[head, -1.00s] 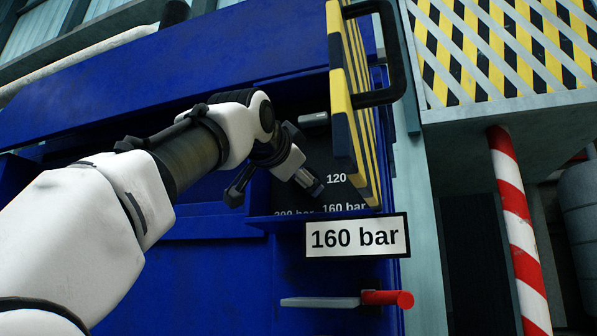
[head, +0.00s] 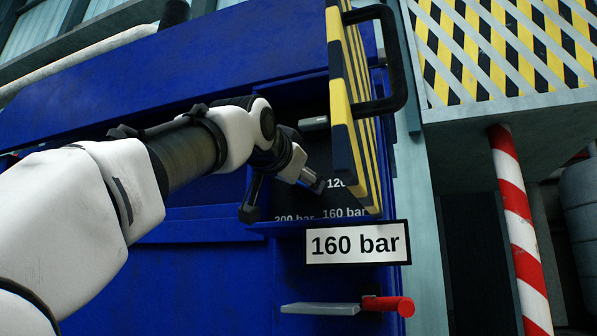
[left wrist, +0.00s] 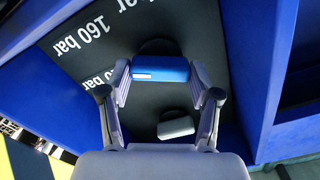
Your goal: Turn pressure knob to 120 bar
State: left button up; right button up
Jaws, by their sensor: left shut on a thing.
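A blue knob (left wrist: 160,70) sits on a dark panel (left wrist: 205,30) printed with white bar values in the left wrist view. My left gripper (left wrist: 160,85) has one finger on each side of the knob and is shut on it. In the head view my left gripper (head: 285,198) reaches into the recess in front of the panel, and the knob is hidden. Printed labels of 200 bar, 160 bar and a partly covered 120 show there. A white sign (head: 357,243) below the recess reads 160 bar. My right gripper is not in view.
A grey knob (left wrist: 175,128) is close by on the panel. A yellow-black striped door (head: 345,110) with a black handle stands open right of the recess. A red-handled lever (head: 386,304) is below the sign. Blue recess walls lie close around my gripper.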

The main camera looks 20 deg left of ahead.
pick_arm(q)
jog(key=n+p, duration=0.1)
jog(key=n, duration=0.2)
jog(key=shift+r, duration=0.1)
jog(key=shift+n, duration=1.1)
